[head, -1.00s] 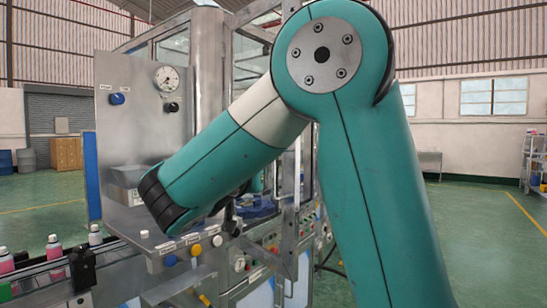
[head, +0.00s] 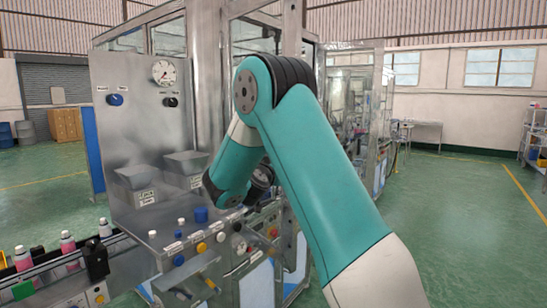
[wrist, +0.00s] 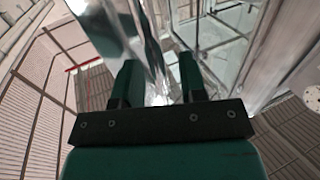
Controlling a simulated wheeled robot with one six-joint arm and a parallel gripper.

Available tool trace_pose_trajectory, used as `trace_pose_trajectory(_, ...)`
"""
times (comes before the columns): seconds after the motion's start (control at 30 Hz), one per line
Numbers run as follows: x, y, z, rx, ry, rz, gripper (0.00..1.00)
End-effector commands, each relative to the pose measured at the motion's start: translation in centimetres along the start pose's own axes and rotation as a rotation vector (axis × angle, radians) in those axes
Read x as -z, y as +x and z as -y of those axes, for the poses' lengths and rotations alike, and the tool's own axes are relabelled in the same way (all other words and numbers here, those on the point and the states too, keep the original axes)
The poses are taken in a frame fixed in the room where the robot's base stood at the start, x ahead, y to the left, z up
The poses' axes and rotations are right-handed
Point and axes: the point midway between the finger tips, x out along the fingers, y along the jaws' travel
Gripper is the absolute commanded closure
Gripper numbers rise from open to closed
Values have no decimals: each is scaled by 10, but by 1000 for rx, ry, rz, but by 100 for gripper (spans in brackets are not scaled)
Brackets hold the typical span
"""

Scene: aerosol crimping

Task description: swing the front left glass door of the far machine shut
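My gripper (wrist: 158,62) shows in the wrist view with its two teal fingers apart. A shiny metal-and-glass upright (wrist: 138,45) runs between and beyond the fingers; I cannot tell whether they touch it or whether it is the door's edge. Glass panels in metal frames (wrist: 215,35) show beyond the right finger. A glass-walled machine (head: 352,110) stands farther back at the right, partly behind my arm. Which of its panels is the front left door, and how far it stands open, I cannot make out.
A nearer steel machine (head: 140,110) with a gauge, knobs and buttons fills the left. Its conveyor (head: 45,275) carries several pink-and-white cans. A glass enclosure (head: 255,40) rises behind my arm. Green floor (head: 450,230) is clear at the right.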

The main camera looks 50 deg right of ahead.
Motion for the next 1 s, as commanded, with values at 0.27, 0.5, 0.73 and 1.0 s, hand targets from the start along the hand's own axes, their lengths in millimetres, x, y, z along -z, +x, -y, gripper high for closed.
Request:
trace_pose_trajectory(0.27,-1,9,0,0,0,0,61)
trace_pose_trajectory(0.5,-1,9,0,0,1,0,84)
trace_pose_trajectory(0.73,0,9,0,0,1,0,100)
trace_pose_trajectory(1.0,-1,11,5,22,2,-1,100)
